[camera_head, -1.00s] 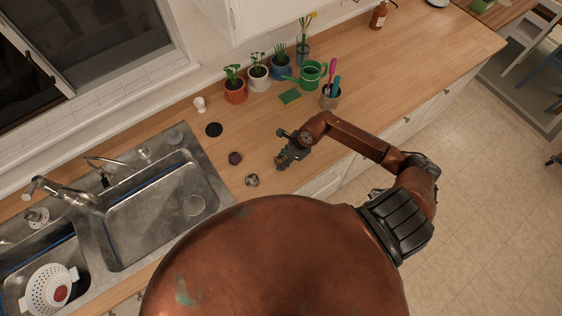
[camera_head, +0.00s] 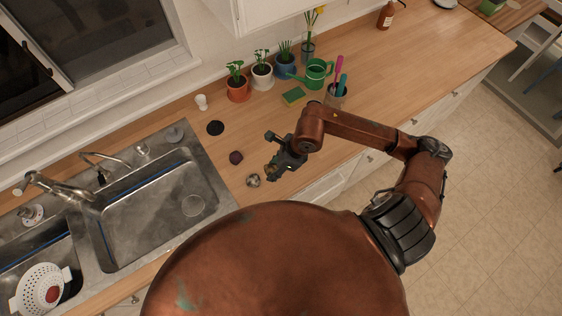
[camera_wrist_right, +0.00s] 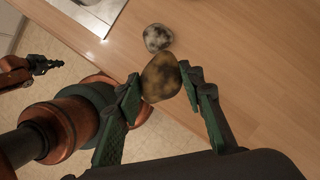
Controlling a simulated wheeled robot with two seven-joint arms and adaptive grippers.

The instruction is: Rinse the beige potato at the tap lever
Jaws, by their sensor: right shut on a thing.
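My right gripper (camera_head: 273,166) is over the counter, to the right of the sink. In the right wrist view its two green-dark fingers are shut on the beige potato (camera_wrist_right: 160,77), which has brownish patches. In the head view the gripper largely hides this potato. The tap (camera_head: 58,187) with its lever stands behind the sink at the far left, well away from the gripper. A dark gripper (camera_wrist_right: 42,64) on a copper arm, apparently my left one, shows small in the right wrist view; its jaw state is unclear. The head view does not show it.
A grey mottled lump (camera_head: 253,180) and a dark purple one (camera_head: 236,157) lie on the counter between gripper and sink basin (camera_head: 150,225). A white colander (camera_head: 40,288) sits in the left basin. Potted plants, a green watering can (camera_head: 318,72) and a sponge (camera_head: 292,96) stand behind.

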